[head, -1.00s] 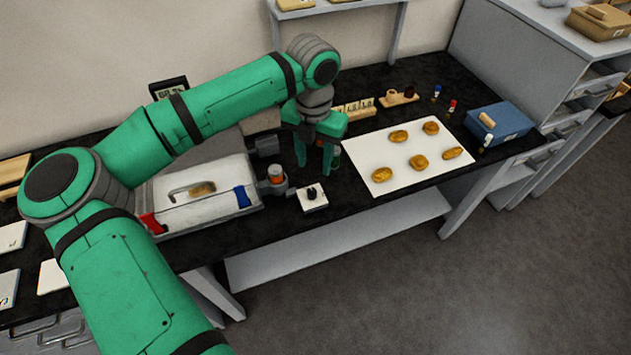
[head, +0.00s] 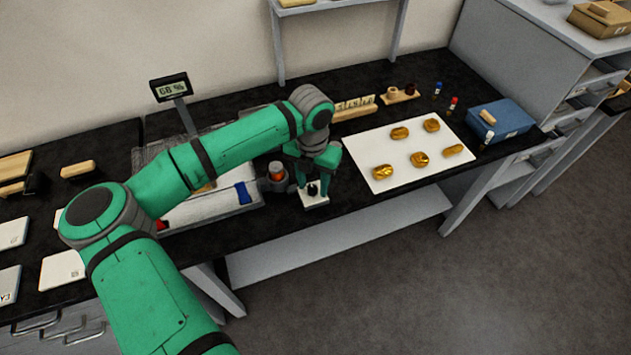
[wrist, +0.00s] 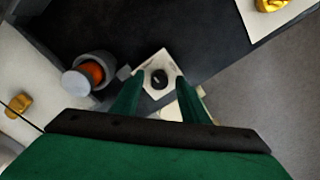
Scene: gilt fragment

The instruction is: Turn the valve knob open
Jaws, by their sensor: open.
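The valve knob (head: 313,188) is a small black knob on a white square plate (head: 316,201) near the front edge of the black bench. In the wrist view the knob (wrist: 159,77) shows on its white plate (wrist: 148,65), between and just beyond my fingertips. My gripper (head: 315,180) points down over the knob with its fingers apart. In the wrist view my gripper (wrist: 156,88) is open and empty, one green finger on each side of the knob. I cannot tell whether either finger touches it.
A grey holder with an orange part (head: 277,173) stands close left of the plate; it also shows in the wrist view (wrist: 92,72). A white board (head: 365,164) with several golden pieces lies to the right. A blue box (head: 511,121) stands further right.

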